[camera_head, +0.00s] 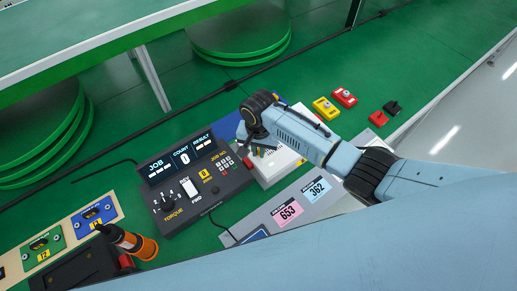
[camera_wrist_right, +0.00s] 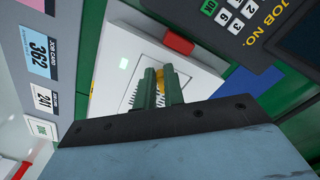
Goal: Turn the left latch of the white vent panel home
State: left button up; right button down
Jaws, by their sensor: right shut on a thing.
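My right gripper (camera_head: 262,149) reaches down over the panel. In the right wrist view its green fingers (camera_wrist_right: 161,84) are shut on a small yellow piece (camera_wrist_right: 160,78), seemingly a latch. The fingers hide most of it, so its angle is unclear. My left gripper is out of view.
The control box (camera_head: 193,182) stands left of the panel. A grey strip with job cards (camera_head: 289,211) lies in front. Yellow (camera_head: 325,108) and red (camera_head: 344,97) blocks lie to the right. An orange-handled tool (camera_head: 134,243) stands at lower left.

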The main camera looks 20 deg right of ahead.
jog(key=shift+a+r+m+p, duration=0.15)
jog(key=shift+m+p, duration=0.55)
jog(key=shift+p, duration=0.35)
jog(key=shift+m+p, duration=0.7)
jog(key=shift+p, duration=0.05)
jog(key=shift+w+a+m+p, duration=0.15)
jog(key=shift+m+p, duration=0.6)
jog(key=shift+m, duration=0.35)
jog(key=shift+w+m+p, duration=0.15)
jog(key=shift+m+p, duration=0.35)
jog(key=shift+m, duration=0.6)
jog(key=shift+f, duration=0.2)
jog(key=c, duration=1.5)
grip_release()
